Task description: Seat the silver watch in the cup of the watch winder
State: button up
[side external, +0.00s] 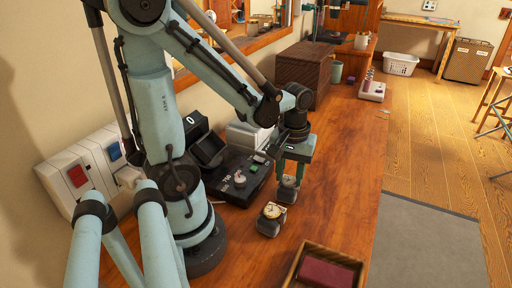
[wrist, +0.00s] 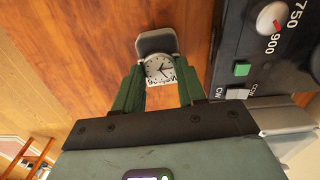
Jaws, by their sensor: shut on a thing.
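My gripper (side external: 292,172) points down with its green fingers shut on the silver watch (side external: 289,181), which sits on a grey cushion. In the wrist view the watch's white dial (wrist: 160,68) shows between the two fingertips, with the cushion (wrist: 157,41) beyond it. The watch is low over the wooden counter; whether it touches is unclear. The black watch winder (side external: 256,177) stands left of my gripper, its panel with a dial and green button also in the wrist view (wrist: 241,68). A tilted black holder (side external: 208,148), perhaps its cup, looks empty.
A wooden tray (side external: 347,259) with a dark red item lies at the front. A brown woven box (side external: 305,75) stands behind.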

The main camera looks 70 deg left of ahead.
aim_at(289, 180)
jog(key=shift+r, duration=0.6)
jog(key=shift+r, duration=0.35)
jog(key=shift+r, duration=1.35)
jog(key=shift+r, duration=0.6)
jog(key=w+d+r+m, duration=0.7)
jog(key=r+m, duration=0.1)
jog(key=m, duration=0.2)
jog(key=shift+w, duration=0.25)
